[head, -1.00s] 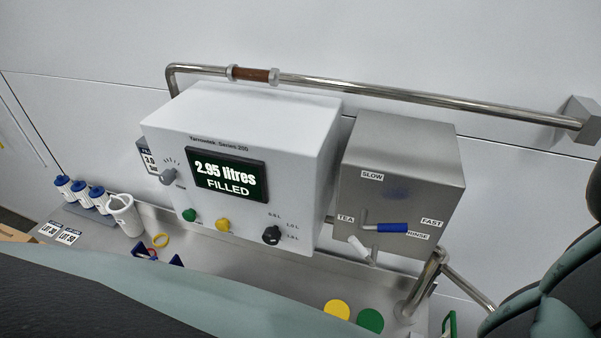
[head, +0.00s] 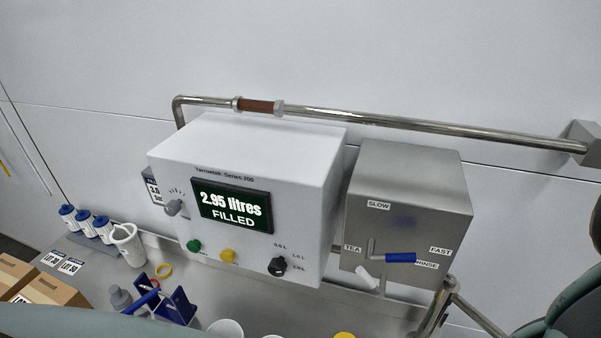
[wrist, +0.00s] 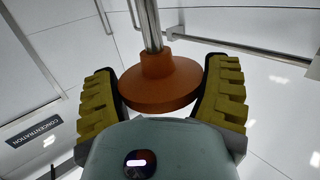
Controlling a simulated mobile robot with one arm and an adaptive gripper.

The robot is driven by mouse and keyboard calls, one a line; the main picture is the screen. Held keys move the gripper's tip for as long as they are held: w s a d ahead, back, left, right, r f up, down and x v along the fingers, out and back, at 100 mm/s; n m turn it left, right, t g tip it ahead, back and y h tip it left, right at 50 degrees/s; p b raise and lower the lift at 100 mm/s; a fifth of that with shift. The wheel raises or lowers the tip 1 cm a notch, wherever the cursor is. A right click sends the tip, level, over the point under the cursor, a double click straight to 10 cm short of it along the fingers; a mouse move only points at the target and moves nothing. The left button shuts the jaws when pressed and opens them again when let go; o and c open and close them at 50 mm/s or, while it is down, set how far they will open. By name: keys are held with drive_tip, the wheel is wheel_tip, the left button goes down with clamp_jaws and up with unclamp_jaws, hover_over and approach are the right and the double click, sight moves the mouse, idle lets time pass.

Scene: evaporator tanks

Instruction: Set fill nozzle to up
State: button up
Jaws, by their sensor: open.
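In the wrist view, an orange-brown flared collar (wrist: 160,84) sits on a bright metal rod (wrist: 150,25); I cannot tell for sure whether this is the fill nozzle. My gripper (wrist: 165,78) is open, with one yellow ribbed finger on each side of the collar. Small gaps seem to show between the fingers and the collar. The gripper is not seen in the head view. There, a white control box (head: 245,150) has a display (head: 232,205) reading "2.95 litres FILLED". No part there is clearly marked as the fill nozzle.
A steel box (head: 408,195) with a blue lever (head: 400,258) stands right of the control box. A metal pipe (head: 400,123) runs along the wall above. White bottles (head: 85,223), cardboard boxes (head: 45,290) and a blue holder (head: 178,305) occupy the bench's left side.

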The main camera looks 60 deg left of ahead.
drive_tip(key=shift+n+t, duration=0.3)
drive_tip(key=shift+t, duration=0.5)
drive_tip(key=r, duration=0.2)
drive_tip(key=w+r, duration=0.1)
drive_tip(key=r, duration=0.4)
drive_tip(key=shift+w+d+r, duration=0.1)
drive_tip(key=shift+w+r, duration=0.2)
drive_tip(key=shift+r, duration=0.05)
drive_tip(key=shift+s+d+r, duration=0.1)
drive_tip(key=shift+s+r, duration=0.1)
drive_tip(key=shift+r, duration=0.75)
drive_tip(key=shift+r, duration=0.2)
